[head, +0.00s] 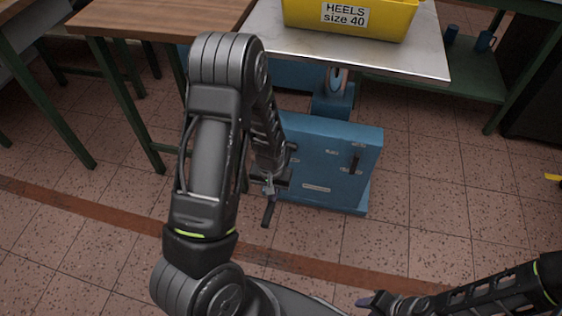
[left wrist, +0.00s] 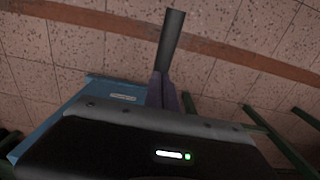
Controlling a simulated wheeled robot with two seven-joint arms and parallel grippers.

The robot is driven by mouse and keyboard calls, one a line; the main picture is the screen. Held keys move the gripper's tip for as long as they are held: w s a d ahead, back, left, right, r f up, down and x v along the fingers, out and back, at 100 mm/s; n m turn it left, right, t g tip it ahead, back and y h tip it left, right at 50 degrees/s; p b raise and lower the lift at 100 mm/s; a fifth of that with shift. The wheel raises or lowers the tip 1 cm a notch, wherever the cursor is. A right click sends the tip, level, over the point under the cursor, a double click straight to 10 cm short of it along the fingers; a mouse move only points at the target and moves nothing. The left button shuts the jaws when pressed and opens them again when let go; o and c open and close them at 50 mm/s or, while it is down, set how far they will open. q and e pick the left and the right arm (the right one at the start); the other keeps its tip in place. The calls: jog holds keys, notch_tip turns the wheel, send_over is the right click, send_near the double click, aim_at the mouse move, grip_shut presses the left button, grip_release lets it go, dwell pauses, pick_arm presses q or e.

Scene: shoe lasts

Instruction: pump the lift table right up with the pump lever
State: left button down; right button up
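The lift table has a blue base (head: 335,165) and a pale metal top (head: 270,35) on a blue column, with a gap between top and base. The pump lever (head: 268,213) is a dark bar at the left of the base, pointing down and toward me.
A yellow crate (head: 350,18) labelled HEELS size 40 stands on the metal top. A wooden table (head: 160,18) with green legs is at the left. A green shelf (head: 455,82) with blue mugs is at the back right. The tiled floor in front is clear.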

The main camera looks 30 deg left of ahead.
pick_arm(q)
jog(key=shift+s+d+f, duration=0.1)
jog(key=shift+s+f, duration=0.1)
jog(key=shift+s, duration=0.1)
notch_tip(320, 180, down, 3)
jog(key=shift+r+b, duration=0.1)
jog(key=shift+b, duration=1.05)
notch_tip(320, 180, up, 14)
jog(key=w+p, duration=0.2)
jog(key=p, duration=0.8)
jog(key=shift+w+a, duration=0.35)
jog(key=shift+a, duration=0.1)
